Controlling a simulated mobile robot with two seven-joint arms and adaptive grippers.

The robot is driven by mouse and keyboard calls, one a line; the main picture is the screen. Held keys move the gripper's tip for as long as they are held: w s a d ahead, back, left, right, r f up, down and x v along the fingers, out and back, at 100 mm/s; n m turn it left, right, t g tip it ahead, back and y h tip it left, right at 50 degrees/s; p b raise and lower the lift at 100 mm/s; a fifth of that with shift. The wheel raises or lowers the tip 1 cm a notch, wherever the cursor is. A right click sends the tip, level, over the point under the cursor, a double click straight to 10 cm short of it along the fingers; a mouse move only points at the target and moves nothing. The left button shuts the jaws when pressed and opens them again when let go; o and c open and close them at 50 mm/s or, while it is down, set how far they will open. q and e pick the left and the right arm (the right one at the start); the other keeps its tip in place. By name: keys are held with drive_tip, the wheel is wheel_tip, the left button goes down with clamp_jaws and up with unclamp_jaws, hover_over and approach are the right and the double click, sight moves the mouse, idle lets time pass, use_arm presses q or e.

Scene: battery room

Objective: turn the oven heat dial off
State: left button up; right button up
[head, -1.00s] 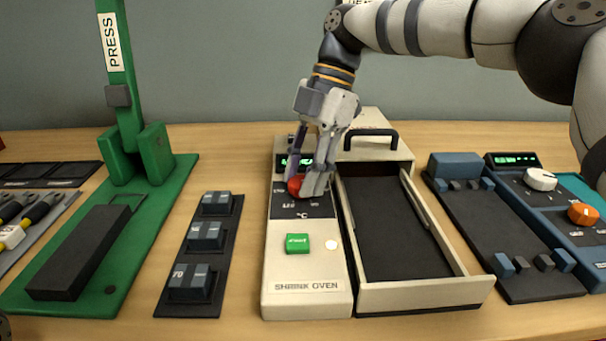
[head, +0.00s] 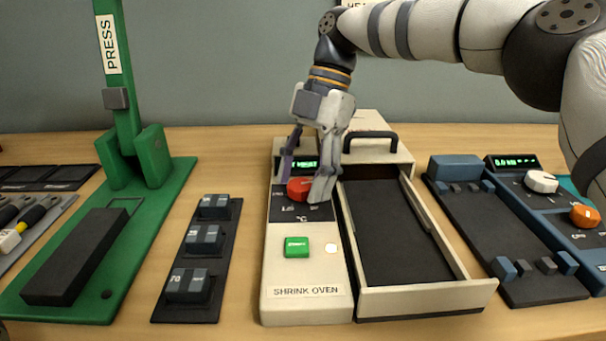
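The shrink oven (head: 306,308) is a cream unit with a red heat dial (head: 299,188) on its dark upper panel. A green display (head: 304,164) sits above the dial, and a green button (head: 297,247) and a small lit lamp (head: 331,248) sit below. My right gripper (head: 304,190) comes down from above with its fingers apart, one on each side of the dial. The right finger covers part of the dial; the left finger stands clear of its left edge. The dial's pointer marking is too small to read. My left gripper is out of view.
The oven's open drawer (head: 477,291) stands to the right of the panel, with a black handle (head: 370,137) behind it. A rack of dark blocks (head: 188,313) and a green press (head: 60,306) are to the left. A blue tester (head: 540,203) is at the right.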

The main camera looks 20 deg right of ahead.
drive_tip(key=shift+r, duration=0.1)
drive_tip(key=v, duration=0.7)
drive_tip(key=shift+r, duration=0.15)
